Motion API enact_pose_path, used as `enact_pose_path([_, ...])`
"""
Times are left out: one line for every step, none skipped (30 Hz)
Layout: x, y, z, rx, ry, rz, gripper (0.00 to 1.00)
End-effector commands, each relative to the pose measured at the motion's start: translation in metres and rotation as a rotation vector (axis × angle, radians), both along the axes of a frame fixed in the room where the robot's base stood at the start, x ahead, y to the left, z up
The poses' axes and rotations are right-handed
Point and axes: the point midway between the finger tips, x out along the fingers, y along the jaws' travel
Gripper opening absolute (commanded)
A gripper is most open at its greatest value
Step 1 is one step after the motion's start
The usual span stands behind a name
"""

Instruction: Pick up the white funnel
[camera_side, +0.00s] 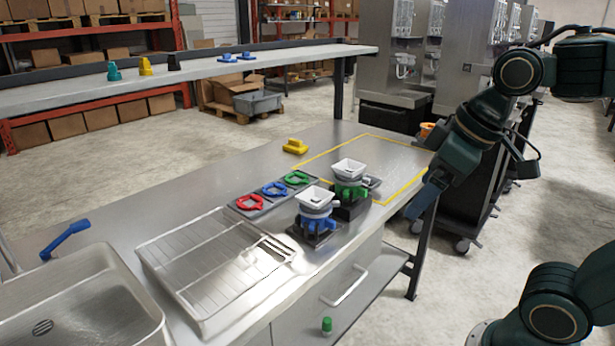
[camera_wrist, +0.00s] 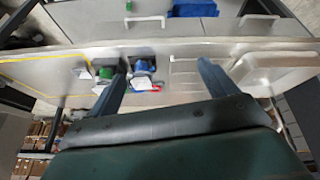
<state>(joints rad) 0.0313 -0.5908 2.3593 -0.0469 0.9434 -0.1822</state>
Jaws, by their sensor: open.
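Two white square funnels show in the side view. One white funnel (camera_side: 315,196) sits on a blue dispenser unit (camera_side: 316,224), and the other white funnel (camera_side: 348,168) sits on a green dispenser unit (camera_side: 350,190). In the wrist view, white pieces show beside the blue unit (camera_wrist: 143,68) and the green unit (camera_wrist: 104,72), near the left finger. My gripper (camera_side: 412,208) is open and empty, to the right of both funnels and apart from them. In the wrist view, its two fingers (camera_wrist: 162,63) are spread wide.
Red, blue and green rings (camera_side: 273,189) lie in a row left of the dispensers. A yellow piece (camera_side: 295,146) stands behind. A drying rack (camera_side: 212,262) and sink (camera_side: 75,300) are at the left. The yellow-outlined counter area (camera_side: 385,157) has free room.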

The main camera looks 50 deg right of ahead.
Motion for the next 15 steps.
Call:
enact_pose_path([0.010, -0.001, 0.003, -0.014, 0.017, 0.036, 0.84])
enact_pose_path([0.016, -0.001, 0.006, -0.022, 0.026, 0.063, 0.84])
enact_pose_path([0.024, -0.001, 0.009, -0.034, 0.036, 0.098, 0.84])
enact_pose_path([0.030, -0.001, 0.010, -0.043, 0.045, 0.125, 0.84])
enact_pose_path([0.036, -0.002, 0.012, -0.051, 0.054, 0.152, 0.84])
enact_pose_path([0.044, -0.002, 0.014, -0.062, 0.066, 0.188, 0.84])
enact_pose_path([0.051, -0.003, 0.015, -0.070, 0.072, 0.215, 0.84])
enact_pose_path([0.057, -0.004, 0.016, -0.077, 0.080, 0.242, 0.84])
enact_pose_path([0.065, -0.004, 0.017, -0.088, 0.091, 0.279, 0.84])
enact_pose_path([0.071, -0.005, 0.018, -0.094, 0.098, 0.307, 0.84])
enact_pose_path([0.078, -0.006, 0.019, -0.101, 0.107, 0.334, 0.84])
enact_pose_path([0.086, -0.008, 0.019, -0.109, 0.116, 0.370, 0.84])
enact_pose_path([0.093, -0.009, 0.019, -0.116, 0.123, 0.398, 0.84])
enact_pose_path([0.099, -0.010, 0.019, -0.122, 0.130, 0.426, 0.84])
enact_pose_path([0.108, -0.011, 0.019, -0.129, 0.140, 0.463, 0.84])
